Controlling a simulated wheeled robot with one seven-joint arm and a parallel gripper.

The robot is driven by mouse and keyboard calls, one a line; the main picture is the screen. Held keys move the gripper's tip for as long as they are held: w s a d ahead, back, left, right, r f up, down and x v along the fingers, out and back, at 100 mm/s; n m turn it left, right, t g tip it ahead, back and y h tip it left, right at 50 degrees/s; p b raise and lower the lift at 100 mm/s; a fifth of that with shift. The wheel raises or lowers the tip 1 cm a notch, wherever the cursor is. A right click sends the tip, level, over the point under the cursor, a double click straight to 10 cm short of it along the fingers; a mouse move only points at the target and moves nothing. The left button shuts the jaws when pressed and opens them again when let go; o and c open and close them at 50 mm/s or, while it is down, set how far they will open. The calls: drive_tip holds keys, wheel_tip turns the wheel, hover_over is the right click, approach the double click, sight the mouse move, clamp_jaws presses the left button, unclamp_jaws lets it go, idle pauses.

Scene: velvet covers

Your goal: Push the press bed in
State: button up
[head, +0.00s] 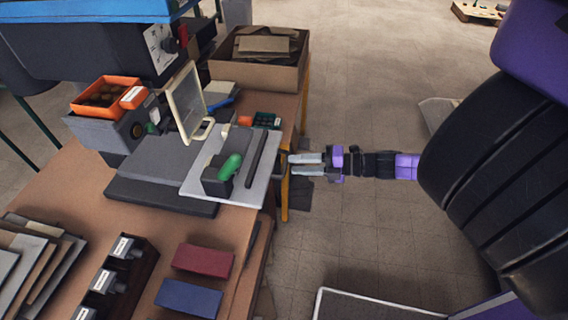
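The press bed (262,185) is a light grey plate sticking out to the right from the dark base of the press (155,165). A dark block with a green knob (230,166) and a dark bar (256,158) sit on the bed. A pale upright frame (186,101) stands behind it. My gripper (291,164) is just right of the bed's right edge, fingers pointing left at it. A gap shows between its two fingers, and nothing is seen held. Whether the fingertips touch the bed's edge I cannot tell.
An orange bin (103,97) stands on the press housing. A cardboard box (259,60) is at the back of the brown table (95,191). Red (203,261) and blue (189,298) blocks lie in front. Open floor (370,235) is on the right.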

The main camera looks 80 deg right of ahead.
sight(286, 162)
drive_tip(key=shift+p+x, duration=0.35)
drive_tip(key=shift+x, duration=1.75)
drive_tip(key=shift+c, duration=0.2)
clamp_jaws()
